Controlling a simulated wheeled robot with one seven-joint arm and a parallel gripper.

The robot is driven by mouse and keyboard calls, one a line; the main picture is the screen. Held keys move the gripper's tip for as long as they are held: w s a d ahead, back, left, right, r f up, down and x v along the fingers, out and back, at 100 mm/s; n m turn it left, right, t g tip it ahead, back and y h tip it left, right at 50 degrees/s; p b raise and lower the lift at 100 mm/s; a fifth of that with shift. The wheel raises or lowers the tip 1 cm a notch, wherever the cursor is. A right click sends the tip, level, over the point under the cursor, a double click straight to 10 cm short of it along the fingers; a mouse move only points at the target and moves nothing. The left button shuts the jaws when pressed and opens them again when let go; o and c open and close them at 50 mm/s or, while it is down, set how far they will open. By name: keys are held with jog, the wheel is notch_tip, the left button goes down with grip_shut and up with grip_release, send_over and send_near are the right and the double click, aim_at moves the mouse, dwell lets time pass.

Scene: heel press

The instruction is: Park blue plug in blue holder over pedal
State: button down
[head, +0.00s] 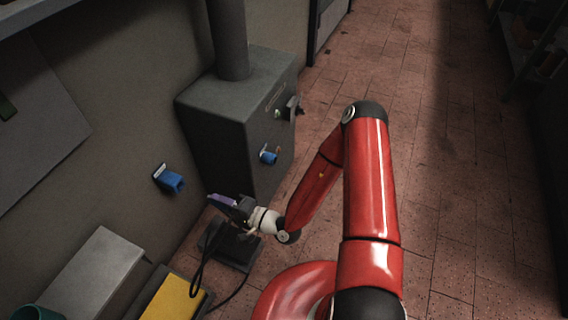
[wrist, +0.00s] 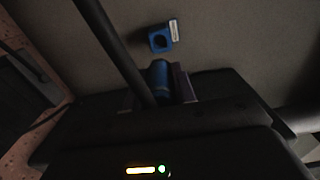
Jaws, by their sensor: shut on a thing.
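The blue holder (head: 168,179) is fixed to the wall at left in the head view. In the wrist view the holder (wrist: 160,37) shows its dark round opening and a pale label beside it. My gripper (head: 225,202) is shut on the blue plug (wrist: 159,76), below and right of the holder in the head view. In the wrist view the plug is apart from the holder, just below it in the picture. A black cable runs across in front of the plug. The pedal (head: 231,249) is on the floor below my gripper, partly hidden by cable and gripper.
A grey cabinet (head: 208,118) with a pipe on top stands behind my gripper; a blue fitting (head: 268,158) sticks out of its front. A pale grey box (head: 98,268) and a yellow-topped box (head: 174,298) are at lower left. The floor at right is clear.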

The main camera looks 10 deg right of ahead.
jog(key=x, duration=0.8)
jog(key=shift+a+p, duration=0.2)
jog(key=shift+p, duration=0.15)
dwell(1.1)
jog(key=shift+p+x, duration=0.55)
jog(key=shift+x, duration=0.95)
dwell(1.9)
jog(key=c, duration=1.1)
grip_release()
jog(key=shift+w, duration=0.1)
jog(key=shift+o, duration=0.2)
